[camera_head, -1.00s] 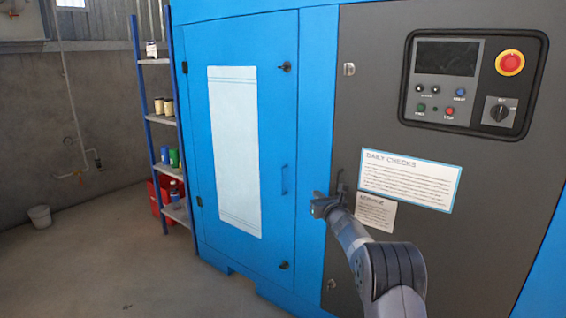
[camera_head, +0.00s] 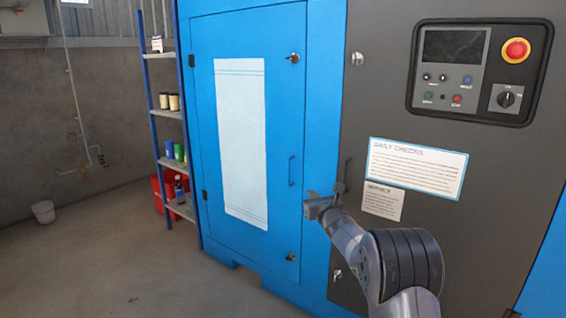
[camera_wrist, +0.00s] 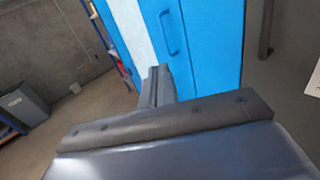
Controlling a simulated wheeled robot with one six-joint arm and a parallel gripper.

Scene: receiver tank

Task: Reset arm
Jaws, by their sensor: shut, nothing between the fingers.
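My gripper (camera_head: 312,208) is at the end of my raised arm in the head view, in front of the blue cabinet near the edge between the blue door and the grey panel. Its fingers also show in the wrist view (camera_wrist: 157,85), together and with nothing between them. The blue door (camera_head: 205,120) is closed, with a slim blue handle (camera_head: 291,170) just left of and above my gripper. The handle also shows in the wrist view (camera_wrist: 172,32). I cannot tell the exact gap between my gripper and the cabinet.
The grey panel (camera_head: 390,110) holds a control box with a red stop button (camera_head: 516,50), a rotary switch (camera_head: 506,98) and a "Daily checks" sign (camera_head: 418,168). A shelf rack (camera_head: 170,165) with tins stands left of the cabinet. Open floor (camera_head: 120,260) lies at left.

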